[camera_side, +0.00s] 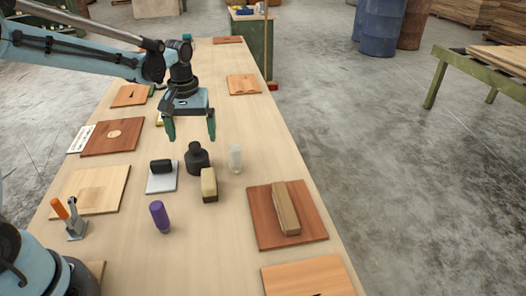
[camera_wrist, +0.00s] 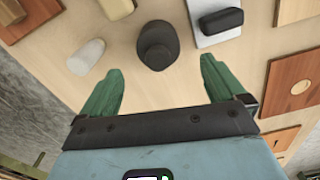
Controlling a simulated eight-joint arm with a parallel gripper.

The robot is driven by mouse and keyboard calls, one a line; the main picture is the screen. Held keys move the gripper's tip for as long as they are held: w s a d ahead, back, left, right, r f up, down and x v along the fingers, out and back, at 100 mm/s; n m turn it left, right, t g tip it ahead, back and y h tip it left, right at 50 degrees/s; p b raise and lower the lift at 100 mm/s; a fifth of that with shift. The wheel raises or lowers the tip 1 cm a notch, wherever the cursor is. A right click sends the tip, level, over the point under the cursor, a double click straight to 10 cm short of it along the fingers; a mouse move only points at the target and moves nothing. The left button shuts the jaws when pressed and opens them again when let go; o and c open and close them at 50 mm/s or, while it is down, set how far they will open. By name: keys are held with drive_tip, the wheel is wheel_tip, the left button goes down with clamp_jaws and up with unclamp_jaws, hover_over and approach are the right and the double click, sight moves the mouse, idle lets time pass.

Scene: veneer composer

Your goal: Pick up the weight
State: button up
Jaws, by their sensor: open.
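The weight, a dark round body with a narrower knob on top (camera_side: 196,158), stands upright on the table near its middle. In the wrist view the weight (camera_wrist: 158,45) shows just beyond the fingertips, roughly centred between them. My gripper (camera_side: 191,138) has two green fingers spread apart, with nothing between them. It hangs above and a little behind the weight in the side view, apart from it. The open fingers also show in the wrist view (camera_wrist: 161,66).
A pale translucent cylinder (camera_side: 235,158) stands right of the weight. A tan block (camera_side: 209,185) is close in front. A black item (camera_side: 161,166) lies on a white pad (camera_side: 160,185) to the left. A purple cylinder (camera_side: 159,217) and several wooden boards lie around.

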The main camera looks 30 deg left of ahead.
sight(196, 154)
drive_tip(key=shift+s+d+f, duration=0.1)
drive_tip(key=shift+f, duration=1.9)
drive_tip(key=shift+s+d+f, duration=0.1)
drive_tip(key=shift+f, duration=1.85)
clamp_jaws()
